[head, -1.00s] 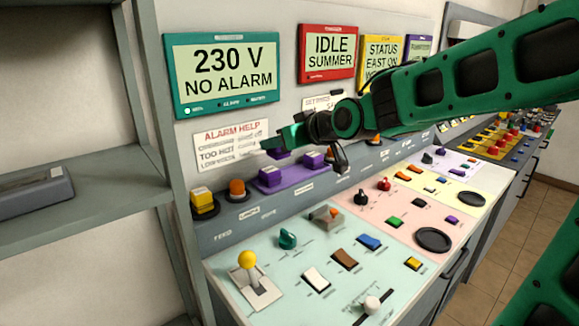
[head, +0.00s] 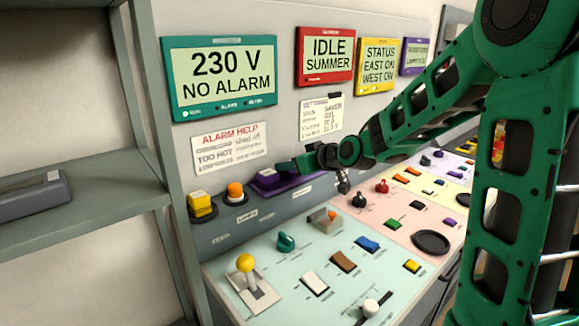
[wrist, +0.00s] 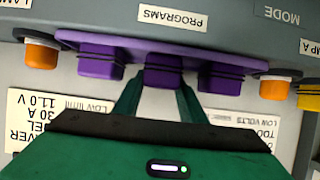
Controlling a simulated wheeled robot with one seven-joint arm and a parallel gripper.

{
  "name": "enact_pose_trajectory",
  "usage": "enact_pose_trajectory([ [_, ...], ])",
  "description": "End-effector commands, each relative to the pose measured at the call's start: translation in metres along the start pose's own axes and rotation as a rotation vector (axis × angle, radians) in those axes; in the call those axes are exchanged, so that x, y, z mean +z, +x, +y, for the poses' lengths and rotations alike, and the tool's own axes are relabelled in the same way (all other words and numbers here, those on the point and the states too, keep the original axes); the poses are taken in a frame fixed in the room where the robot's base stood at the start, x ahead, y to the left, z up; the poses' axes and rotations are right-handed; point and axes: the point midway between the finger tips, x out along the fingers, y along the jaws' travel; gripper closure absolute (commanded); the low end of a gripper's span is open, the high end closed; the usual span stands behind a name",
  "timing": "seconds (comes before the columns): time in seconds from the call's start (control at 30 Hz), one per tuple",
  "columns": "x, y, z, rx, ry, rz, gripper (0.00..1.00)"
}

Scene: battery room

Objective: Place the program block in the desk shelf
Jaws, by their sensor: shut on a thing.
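A purple base (wrist: 205,47) labelled PROGRAMS carries three purple blocks in the wrist view. My gripper (wrist: 160,88) is shut on the middle program block (wrist: 163,70), one finger on each side. The block is still at the base; I cannot tell whether it is seated or slightly lifted. In the head view my gripper (head: 285,168) is over the purple base (head: 300,181) and hides part of it. A grey shelf (head: 95,205) stands at the far left; whether it is the desk shelf I cannot tell.
A grey box (head: 30,195) lies on the left shelf, with bare board to its right. A grey upright (head: 158,130) divides shelf from console. Orange (head: 235,191) and yellow (head: 200,203) buttons sit left of the base. A yellow-knobbed lever (head: 246,263) stands on the desk panel.

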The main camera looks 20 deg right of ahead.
Motion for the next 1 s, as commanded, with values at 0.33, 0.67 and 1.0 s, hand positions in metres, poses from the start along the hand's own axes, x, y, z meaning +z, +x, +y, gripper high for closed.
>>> enact_pose_trajectory([
  [0.33, 0.003, 0.002, -0.001, -0.001, 0.000, 0.001, 0.86],
  [0.67, 0.002, 0.001, -0.001, -0.001, -0.001, 0.001, 0.44],
  [1.0, 0.000, -0.028, -0.001, 0.001, -0.001, 0.003, 0.44],
])
